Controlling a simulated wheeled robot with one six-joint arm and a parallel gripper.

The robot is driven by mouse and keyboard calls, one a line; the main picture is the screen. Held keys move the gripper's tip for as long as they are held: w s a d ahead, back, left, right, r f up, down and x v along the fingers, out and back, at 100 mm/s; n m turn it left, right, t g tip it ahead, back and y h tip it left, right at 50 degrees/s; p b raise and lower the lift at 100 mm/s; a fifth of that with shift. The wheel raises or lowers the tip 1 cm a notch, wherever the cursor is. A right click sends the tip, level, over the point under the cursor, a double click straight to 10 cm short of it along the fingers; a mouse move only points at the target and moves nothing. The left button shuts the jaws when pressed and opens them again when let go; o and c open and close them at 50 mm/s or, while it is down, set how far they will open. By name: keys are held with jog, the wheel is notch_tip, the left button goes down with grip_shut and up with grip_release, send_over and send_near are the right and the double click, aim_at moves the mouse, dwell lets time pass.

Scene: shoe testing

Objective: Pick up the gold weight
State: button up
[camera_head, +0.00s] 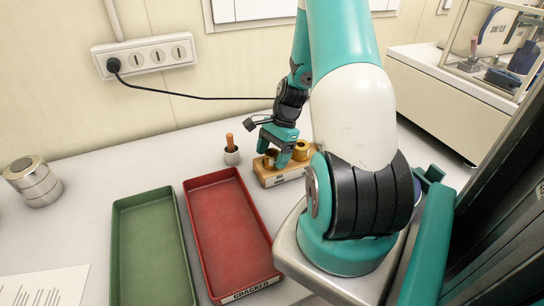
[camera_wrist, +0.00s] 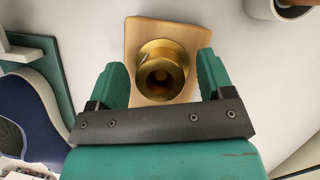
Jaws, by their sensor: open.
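A gold weight (camera_wrist: 176,55) with a round flange and a hollow-looking centre sits on a wooden block (camera_wrist: 136,35) in the wrist view. My gripper (camera_wrist: 163,72) is open, with one teal finger on each side of the weight; contact with it cannot be told. In the head view, the wooden block (camera_head: 270,179) stands on the table with gold pieces showing on either side of my gripper (camera_head: 284,158): one at the right (camera_head: 302,150) and one at the left (camera_head: 270,157). The gripper partly hides them.
A red tray (camera_head: 265,232) labelled CRACKED and a green tray (camera_head: 118,250) lie left of the block. A small pot (camera_head: 232,156) with a brown-handled item stands near the block. A metal canister (camera_head: 33,183) is at far left. A cable hangs behind.

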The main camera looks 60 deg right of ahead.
jog(key=shift+c, duration=0.4)
jog(key=c, duration=1.1)
jog(key=shift+r, duration=0.1)
